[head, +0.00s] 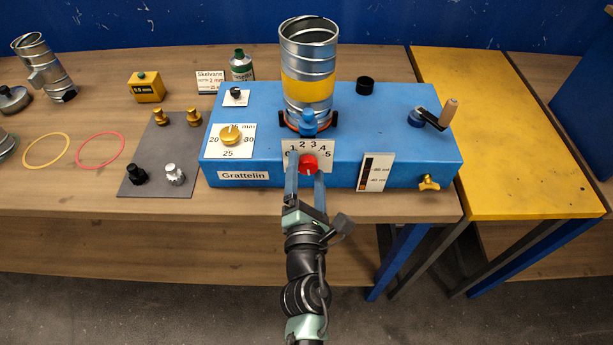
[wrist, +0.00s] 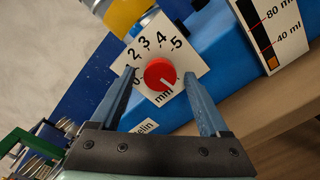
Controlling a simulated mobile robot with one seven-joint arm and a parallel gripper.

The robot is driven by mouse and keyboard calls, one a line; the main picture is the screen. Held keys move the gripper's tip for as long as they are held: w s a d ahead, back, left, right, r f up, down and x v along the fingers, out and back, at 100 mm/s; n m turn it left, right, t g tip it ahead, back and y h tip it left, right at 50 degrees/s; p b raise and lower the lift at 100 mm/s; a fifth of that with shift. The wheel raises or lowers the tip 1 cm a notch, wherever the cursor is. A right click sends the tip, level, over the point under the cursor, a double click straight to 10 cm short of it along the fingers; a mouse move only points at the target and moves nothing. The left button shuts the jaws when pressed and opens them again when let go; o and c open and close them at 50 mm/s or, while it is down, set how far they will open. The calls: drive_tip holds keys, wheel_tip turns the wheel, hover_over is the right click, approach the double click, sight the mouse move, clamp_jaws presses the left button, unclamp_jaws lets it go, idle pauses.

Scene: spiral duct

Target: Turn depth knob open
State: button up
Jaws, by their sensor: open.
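The red depth knob (head: 309,163) sits on a white dial plate (head: 326,150) marked from 0 to 5 on the front of the blue machine. My gripper (head: 306,172) is open, with one blue-grey finger on each side of the knob. In the wrist view my gripper (wrist: 160,66) has its tips beside the knob, with visible gaps.
A metal spiral duct (head: 307,70) stands on the blue machine (head: 240,155). A brass dial knob (head: 231,136) is to the left, a level gauge (head: 375,172) and a crank (head: 437,115) to the right. A grey mat (head: 153,165) with several small knobs lies left.

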drive_tip(key=s+b, duration=0.3)
drive_tip(key=s, duration=1)
drive_tip(key=shift+b, duration=0.4)
